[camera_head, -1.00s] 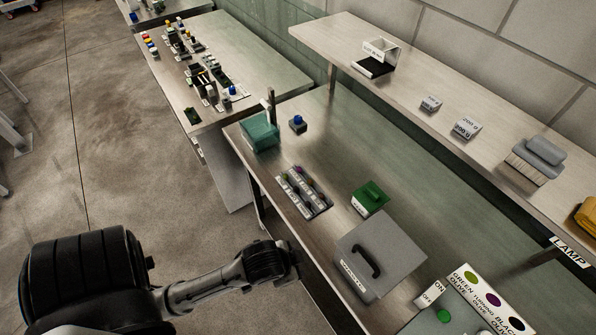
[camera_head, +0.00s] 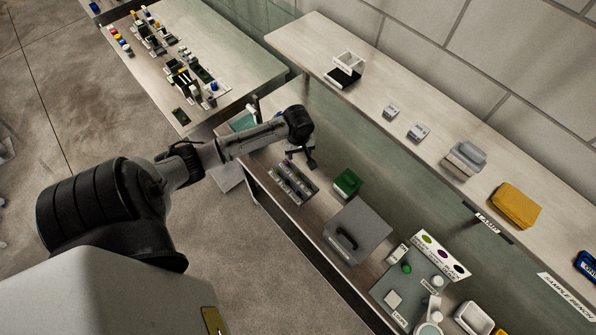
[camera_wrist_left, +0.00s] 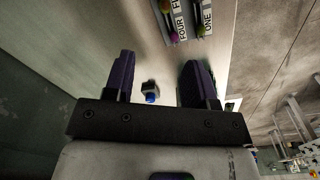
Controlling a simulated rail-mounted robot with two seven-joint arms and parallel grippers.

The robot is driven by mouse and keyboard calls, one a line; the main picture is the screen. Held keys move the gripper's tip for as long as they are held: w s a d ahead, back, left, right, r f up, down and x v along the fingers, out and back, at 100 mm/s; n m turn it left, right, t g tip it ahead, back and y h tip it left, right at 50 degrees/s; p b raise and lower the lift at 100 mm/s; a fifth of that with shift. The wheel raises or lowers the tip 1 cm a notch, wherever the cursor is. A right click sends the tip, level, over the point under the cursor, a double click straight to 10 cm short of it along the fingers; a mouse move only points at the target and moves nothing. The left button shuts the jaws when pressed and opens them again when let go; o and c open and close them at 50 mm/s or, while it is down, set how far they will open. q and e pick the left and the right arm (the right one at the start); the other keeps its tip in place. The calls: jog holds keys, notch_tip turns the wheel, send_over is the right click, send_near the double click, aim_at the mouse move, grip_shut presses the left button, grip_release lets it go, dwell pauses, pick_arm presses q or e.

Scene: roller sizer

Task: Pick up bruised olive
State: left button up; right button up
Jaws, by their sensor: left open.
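A grey tray (camera_head: 281,191) with labelled slots lies on the bench in the head view. I cannot tell which olive is bruised. My left gripper (camera_head: 303,159) is above the bench, just behind the tray. In the left wrist view it (camera_wrist_left: 158,78) is open and empty, its dark purple fingers apart. My right gripper is not in view.
A small blue-topped object (camera_wrist_left: 151,94) stands on the bench, seen between my fingers. A green box (camera_head: 347,182), a grey lidded box (camera_head: 362,228) and an olive colour chart (camera_head: 440,256) lie to the right. A teal container (camera_head: 242,121) is partly behind my arm.

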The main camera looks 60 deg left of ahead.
pick_arm(q)
jog(key=n, duration=0.2)
send_over(298, 173)
jog(key=shift+n, duration=0.4)
notch_tip(298, 173, down, 9)
jog(key=shift+w+r, duration=0.15)
jog(key=shift+r, duration=0.05)
jog(key=shift+f, duration=2.75)
jog(key=shift+c, duration=0.2)
jog(key=c, duration=0.7)
